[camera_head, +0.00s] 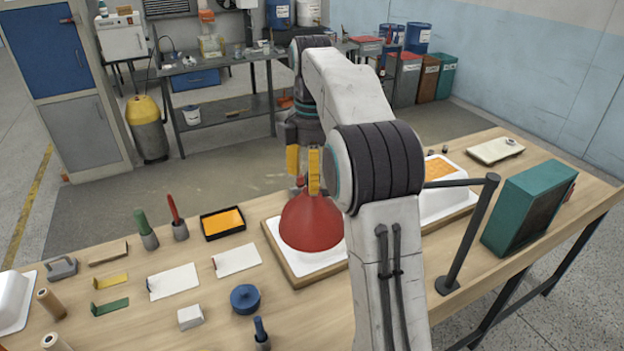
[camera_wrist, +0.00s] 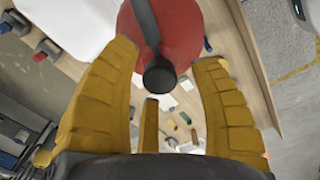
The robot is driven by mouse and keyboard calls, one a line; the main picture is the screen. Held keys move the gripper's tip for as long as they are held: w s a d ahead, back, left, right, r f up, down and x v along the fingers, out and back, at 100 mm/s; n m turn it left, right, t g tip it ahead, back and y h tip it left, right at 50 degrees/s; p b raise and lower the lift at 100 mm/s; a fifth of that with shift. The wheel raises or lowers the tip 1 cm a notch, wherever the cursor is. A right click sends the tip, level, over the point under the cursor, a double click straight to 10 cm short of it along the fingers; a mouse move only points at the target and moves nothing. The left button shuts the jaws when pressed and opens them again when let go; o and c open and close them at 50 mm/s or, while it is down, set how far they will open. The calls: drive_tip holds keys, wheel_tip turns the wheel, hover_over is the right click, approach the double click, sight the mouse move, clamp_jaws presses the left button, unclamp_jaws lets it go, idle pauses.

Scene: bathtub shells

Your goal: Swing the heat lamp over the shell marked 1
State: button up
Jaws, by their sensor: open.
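The heat lamp has a red dome (camera_head: 312,224), carried on a dark jointed arm from a post (camera_head: 466,235) on the right of the bench. The dome hangs over a white piece on a wooden board (camera_head: 298,279). A white shell (camera_head: 445,205) with an orange patch sits right of it, partly hidden by my arm. Another white shell (camera_head: 12,298) is cut off at the left edge. I can read no mark 1. My gripper (camera_head: 304,172) is open just above the dome. In the wrist view its yellow fingers (camera_wrist: 166,72) stand either side of the lamp's dark knob (camera_wrist: 159,78); contact is unclear.
A teal box (camera_head: 529,207) stands right of the post. An orange tray (camera_head: 223,222), white cards (camera_head: 173,281), a blue round container (camera_head: 245,298) and hand tools lie on the left part of the bench. A pale flat piece (camera_head: 495,150) lies at the back right.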

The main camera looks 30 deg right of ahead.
drive_tip(key=shift+f, duration=0.35)
clamp_jaws()
idle(0.5)
